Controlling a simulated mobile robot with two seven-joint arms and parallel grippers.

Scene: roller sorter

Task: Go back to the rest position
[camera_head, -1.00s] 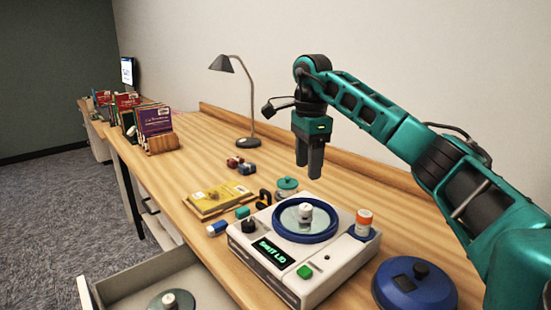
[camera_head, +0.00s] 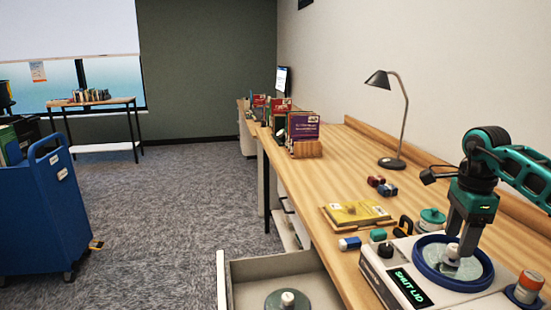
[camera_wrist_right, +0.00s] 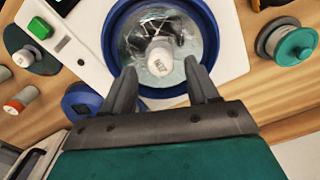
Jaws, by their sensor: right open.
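My right gripper (camera_head: 461,236) is open above the white machine (camera_head: 375,262), over its round blue-rimmed well (camera_head: 421,266). In the right wrist view the two fingers (camera_wrist_right: 164,82) stand apart. A white knob (camera_wrist_right: 160,57) on a clear disc shows just beyond the fingertips, with no finger closed on it. In the head view the fingers partly hide this knob. The machine's display reads "SHUT LID". My left gripper is not in view.
A desk lamp (camera_head: 402,125) stands at the back of the wooden desk (camera_head: 340,180). A yellow book (camera_head: 356,212), small blocks and a teal-lidded jar (camera_head: 432,219) lie near the machine. An open drawer (camera_head: 255,272) juts out in front. A blue cart (camera_head: 45,215) stands on the left floor.

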